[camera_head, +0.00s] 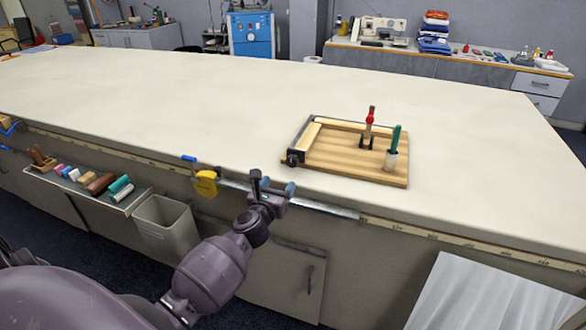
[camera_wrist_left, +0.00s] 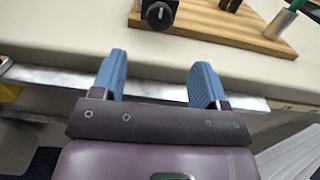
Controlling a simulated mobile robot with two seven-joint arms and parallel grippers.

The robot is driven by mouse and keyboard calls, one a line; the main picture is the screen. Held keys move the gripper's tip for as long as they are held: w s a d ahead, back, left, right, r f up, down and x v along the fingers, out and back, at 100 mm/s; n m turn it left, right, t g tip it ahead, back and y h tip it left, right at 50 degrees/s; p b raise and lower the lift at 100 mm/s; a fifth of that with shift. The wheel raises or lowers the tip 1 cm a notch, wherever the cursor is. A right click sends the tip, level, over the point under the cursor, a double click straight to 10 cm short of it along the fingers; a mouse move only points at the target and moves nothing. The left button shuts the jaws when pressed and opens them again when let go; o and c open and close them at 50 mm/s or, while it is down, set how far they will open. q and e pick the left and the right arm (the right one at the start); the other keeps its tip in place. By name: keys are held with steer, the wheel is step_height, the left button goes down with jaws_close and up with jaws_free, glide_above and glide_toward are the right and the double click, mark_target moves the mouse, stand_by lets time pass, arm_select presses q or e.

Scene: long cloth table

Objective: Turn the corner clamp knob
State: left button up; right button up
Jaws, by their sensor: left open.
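The corner clamp sits on a wooden board (camera_head: 340,165) near the table's front edge. Its dark round knob (camera_head: 293,158) is at the board's front left corner. In the left wrist view the black knob (camera_wrist_left: 160,14) is at the top, beyond the fingertips. My left gripper (camera_head: 273,186) is open and empty, in front of the table edge and short of the knob. Its two blue fingers (camera_wrist_left: 160,82) are spread apart in the wrist view. My right gripper is not in view.
A red-handled tool (camera_head: 370,118) and a green-handled tool (camera_head: 395,138) stand upright on the board. A yellow and blue clamp (camera_head: 206,182) hangs at the table edge, left of my gripper. The cloth table (camera_head: 170,110) is otherwise largely clear. A bin (camera_head: 166,226) stands below.

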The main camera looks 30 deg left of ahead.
mark_target(291, 163)
arm_select(q)
steer(key=b+x, duration=0.2)
steer(key=x, duration=0.8)
steer(key=shift+f, duration=0.15)
steer(key=shift+w+a, duration=0.15)
steer(key=shift+w, duration=0.2)
steer(key=shift+c, duration=0.4)
steer(key=c, duration=0.8)
steer(key=shift+c, duration=0.2)
